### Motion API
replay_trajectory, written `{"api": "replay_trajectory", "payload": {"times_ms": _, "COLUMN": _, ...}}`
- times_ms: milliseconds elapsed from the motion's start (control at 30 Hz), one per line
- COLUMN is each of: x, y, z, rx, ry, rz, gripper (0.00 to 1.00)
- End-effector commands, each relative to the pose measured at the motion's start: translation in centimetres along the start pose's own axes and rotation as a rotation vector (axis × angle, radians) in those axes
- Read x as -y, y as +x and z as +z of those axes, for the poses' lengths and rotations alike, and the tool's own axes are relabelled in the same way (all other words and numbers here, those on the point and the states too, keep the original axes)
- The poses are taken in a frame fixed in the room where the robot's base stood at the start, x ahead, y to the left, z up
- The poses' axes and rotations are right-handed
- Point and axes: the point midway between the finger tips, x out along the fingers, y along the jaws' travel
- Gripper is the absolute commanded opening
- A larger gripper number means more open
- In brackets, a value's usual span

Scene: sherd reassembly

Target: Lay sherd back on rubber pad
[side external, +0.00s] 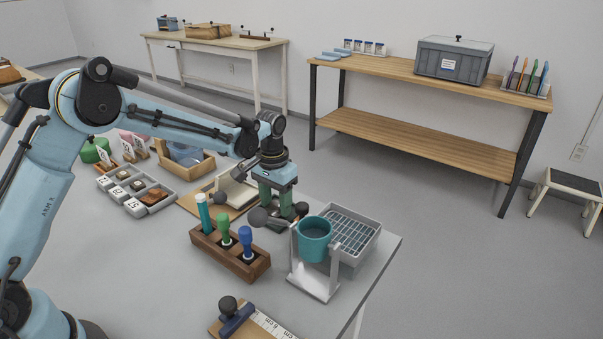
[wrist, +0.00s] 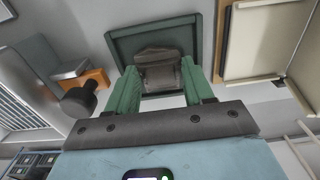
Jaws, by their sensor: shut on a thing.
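My gripper (side external: 276,205) points down over the table near its far right part. In the wrist view, its green fingers (wrist: 159,70) are closed on a dark grey-brown sherd (wrist: 160,76). The sherd sits between the fingertips, over a square dark green pad with a raised-looking border (wrist: 122,46). I take this to be the rubber pad. I cannot tell whether the sherd touches it. In the side view, the fingers and the things around them hide most of the sherd and pad.
A teal cup in a white stand (side external: 315,240) and a grey rack tray (side external: 355,232) stand close on the right. A wooden block with several coloured tools (side external: 230,255) stands in front. A black knob (wrist: 80,101) is close to the left finger. Numbered grey trays (side external: 135,190) lie left.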

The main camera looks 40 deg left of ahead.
Motion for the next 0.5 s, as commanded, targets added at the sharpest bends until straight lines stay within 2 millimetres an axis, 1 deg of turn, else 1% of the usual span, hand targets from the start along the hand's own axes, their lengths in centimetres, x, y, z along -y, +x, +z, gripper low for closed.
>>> {"api": "replay_trajectory", "payload": {"times_ms": 333, "x": -0.02, "y": 0.33, "z": -0.01, "rx": 0.000, "ry": 0.000, "rz": 0.000, "gripper": 0.17}}
{"api": "replay_trajectory", "payload": {"times_ms": 367, "x": -0.02, "y": 0.29, "z": -0.01, "rx": 0.000, "ry": 0.000, "rz": 0.000, "gripper": 0.56}}
{"api": "replay_trajectory", "payload": {"times_ms": 500, "x": -0.02, "y": 0.27, "z": -0.01, "rx": 0.000, "ry": 0.000, "rz": 0.000, "gripper": 0.77}}
